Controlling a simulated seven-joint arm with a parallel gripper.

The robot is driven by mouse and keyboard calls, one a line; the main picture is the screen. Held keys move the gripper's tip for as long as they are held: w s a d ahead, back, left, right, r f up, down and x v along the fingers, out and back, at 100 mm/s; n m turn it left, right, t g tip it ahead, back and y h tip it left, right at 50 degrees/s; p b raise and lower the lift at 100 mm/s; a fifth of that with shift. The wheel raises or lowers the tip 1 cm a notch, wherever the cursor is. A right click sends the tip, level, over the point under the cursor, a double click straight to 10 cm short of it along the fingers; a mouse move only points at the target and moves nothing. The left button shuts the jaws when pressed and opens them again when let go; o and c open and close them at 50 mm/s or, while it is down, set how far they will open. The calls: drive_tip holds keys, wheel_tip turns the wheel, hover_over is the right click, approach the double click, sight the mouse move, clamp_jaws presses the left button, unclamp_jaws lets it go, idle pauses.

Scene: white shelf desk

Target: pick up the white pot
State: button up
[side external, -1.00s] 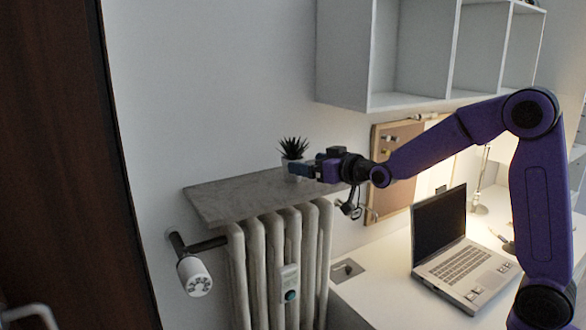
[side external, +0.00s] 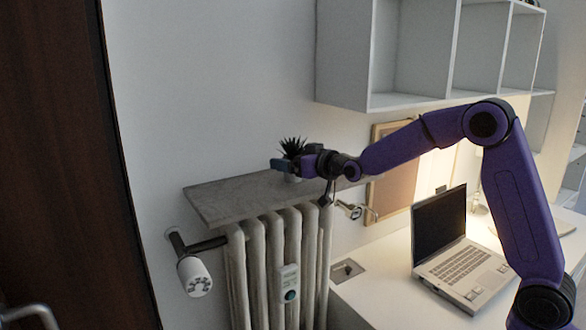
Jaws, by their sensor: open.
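The white pot (side external: 292,179) holds a dark spiky plant and stands on the grey slab above the radiator. Only a lower part of the pot shows, because my gripper (side external: 291,159) covers much of it. My gripper is open, with its teal fingertips pointing left at the height of the pot. One finger passes in front of the pot in this view. The other shows to the right, beside the plant. I cannot tell whether either finger touches the pot.
The grey slab (side external: 229,201) has bare room left of the pot. The wall is close behind it. White shelf boxes (side external: 432,98) hang above right. An open laptop (side external: 459,267) stands on the white desk, below my arm.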

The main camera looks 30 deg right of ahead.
drive_tip(key=c, duration=1.2)
drive_tip(key=shift+r, duration=0.2)
drive_tip(key=shift+r, duration=0.6)
drive_tip(key=s+r, duration=0.3)
drive_tip(key=s, duration=0.1)
drive_tip(key=s+d+r, duration=0.1)
drive_tip(key=s+r, duration=0.3)
drive_tip(key=s, duration=0.1)
drive_tip(key=s+r, duration=0.4)
drive_tip(key=s, duration=0.1)
drive_tip(key=shift+d+r, duration=0.25)
drive_tip(key=shift+d, duration=0.15)
